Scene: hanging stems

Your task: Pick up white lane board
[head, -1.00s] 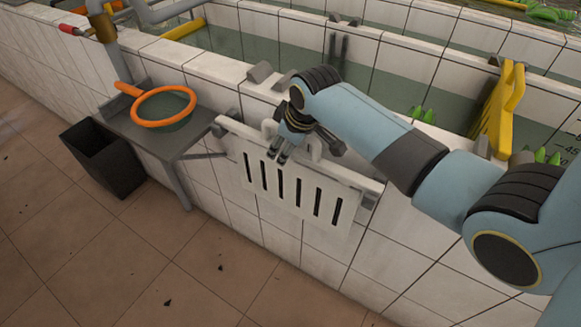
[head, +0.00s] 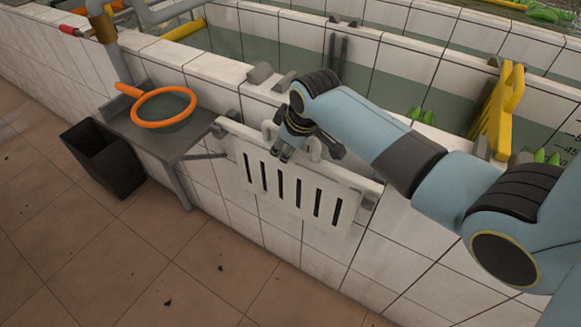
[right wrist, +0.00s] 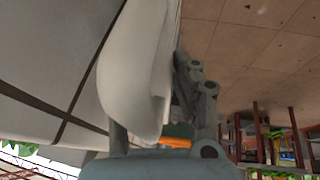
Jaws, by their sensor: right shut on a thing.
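The white lane board (head: 325,177) is a flat panel with a row of dark vertical slots and loop handles on its top edge. It hangs upright against the outer side of the tiled tank wall. The other finger is mostly hidden behind the white part. My left gripper is not in view.
A grey shelf (head: 140,128) with an orange-rimmed net (head: 133,113) juts from the wall at left. A black bin (head: 110,168) stands below it. A yellow slotted board (head: 497,115) stands at the tank's right.

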